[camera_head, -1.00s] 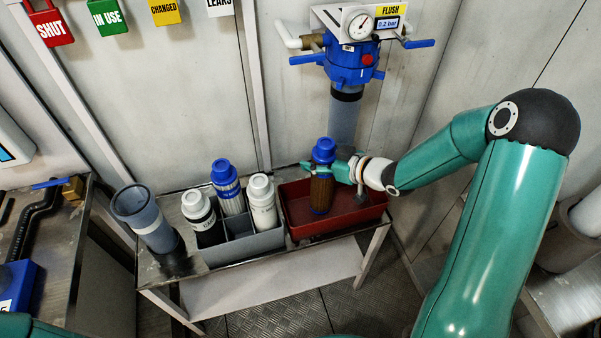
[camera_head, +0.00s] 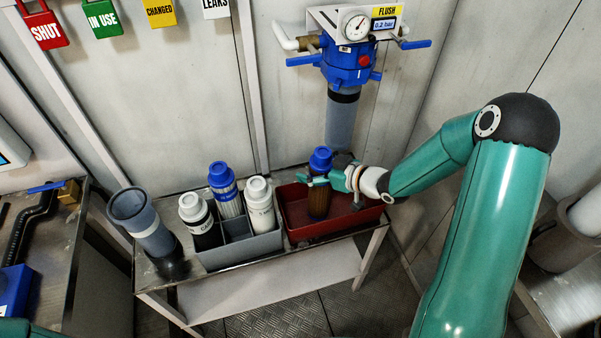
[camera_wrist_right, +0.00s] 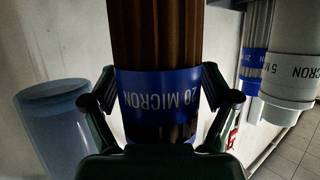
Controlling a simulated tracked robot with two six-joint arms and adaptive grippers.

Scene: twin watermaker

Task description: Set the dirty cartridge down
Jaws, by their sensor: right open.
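The dirty cartridge (camera_head: 318,204), brown and pleated with a blue cap, stands upright in the left part of the red tray (camera_head: 352,222). My right gripper (camera_head: 316,180) is open around its upper body, reaching in from the right. In the right wrist view the cartridge (camera_wrist_right: 155,35) with its blue "20 MICRON" band is between the spread fingers of my gripper (camera_wrist_right: 160,88). Whether a finger still touches it I cannot tell. The tray's near wall hides the cartridge's foot. My left gripper is out of view.
A grey divided crate (camera_head: 240,251) left of the tray holds a blue-capped white cartridge (camera_head: 226,190) and two white-capped bottles. An empty grey-blue housing bowl (camera_head: 143,222) stands at the bench's left end. The blue filter head (camera_head: 348,62) with its housing hangs behind the tray.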

